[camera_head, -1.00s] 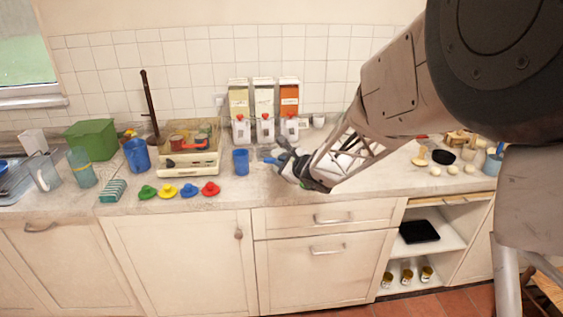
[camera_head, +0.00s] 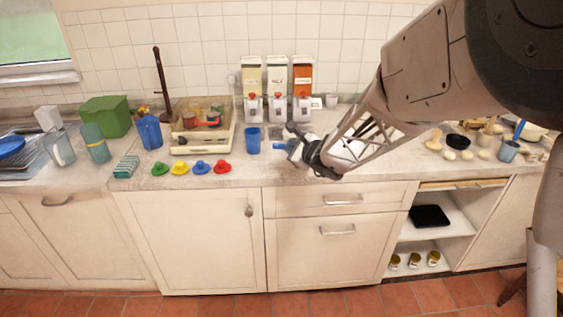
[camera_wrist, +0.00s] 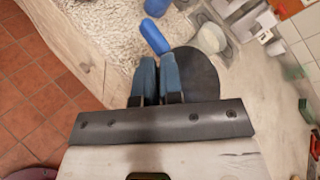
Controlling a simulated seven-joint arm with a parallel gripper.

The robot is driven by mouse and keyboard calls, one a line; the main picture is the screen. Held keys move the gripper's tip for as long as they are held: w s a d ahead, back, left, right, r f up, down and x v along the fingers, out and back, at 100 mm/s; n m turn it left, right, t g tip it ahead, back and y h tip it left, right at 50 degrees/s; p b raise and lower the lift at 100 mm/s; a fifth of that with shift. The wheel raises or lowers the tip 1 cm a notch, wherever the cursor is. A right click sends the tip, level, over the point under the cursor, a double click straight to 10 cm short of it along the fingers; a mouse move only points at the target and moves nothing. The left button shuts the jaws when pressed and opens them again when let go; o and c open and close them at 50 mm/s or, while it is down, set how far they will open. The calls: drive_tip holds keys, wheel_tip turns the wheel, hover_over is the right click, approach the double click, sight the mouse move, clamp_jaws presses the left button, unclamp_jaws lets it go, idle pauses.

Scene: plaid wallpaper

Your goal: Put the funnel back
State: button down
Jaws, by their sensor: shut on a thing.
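My gripper (camera_head: 299,144) is over the counter, just right of a small blue cup (camera_head: 253,141). In the wrist view its two blue-grey fingers (camera_wrist: 157,80) are close together. A dark round thing (camera_wrist: 198,76) shows at and behind the fingers; it seems to be what they hold, but the fingers cover part of it and I cannot tell surely whether it is a funnel. Several brimmed, funnel-like pieces stand in a row near the counter's front edge: green (camera_head: 160,168), yellow (camera_head: 180,168), blue (camera_head: 200,167) and red (camera_head: 222,167).
A beige tray (camera_head: 206,146) with small items stands behind the row. Three dispensers (camera_head: 278,95) stand against the tiled wall. A blue cylinder (camera_wrist: 155,37) lies just ahead of the fingers. A blue jug (camera_head: 149,132) and green box (camera_head: 105,117) are at left. Counter left of the cup is partly clear.

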drive_tip(key=s+a+f+n+g, duration=0.1)
drive_tip(key=s+a+f, duration=0.2)
drive_tip(key=s, duration=0.5)
drive_tip(key=shift+s, duration=0.35)
drive_tip(key=shift+w+a, duration=0.1)
drive_tip(key=shift+w, duration=0.05)
drive_tip(key=shift+w+a+f, duration=0.2)
drive_tip(key=shift+w+a, duration=0.3)
drive_tip(key=shift+w, duration=2.05)
drive_tip(key=shift+w+a+f, duration=0.25)
drive_tip(key=shift+w+a, duration=0.3)
drive_tip(key=shift+w, duration=2.05)
drive_tip(key=shift+w+a+f, duration=0.2)
drive_tip(key=shift+w+a, duration=0.3)
drive_tip(key=shift+w, duration=2.05)
drive_tip(key=shift+f, duration=0.1)
drive_tip(key=shift+f, duration=1.7)
drive_tip(key=shift+f, duration=0.1)
drive_tip(key=c, duration=1.3)
unclamp_jaws()
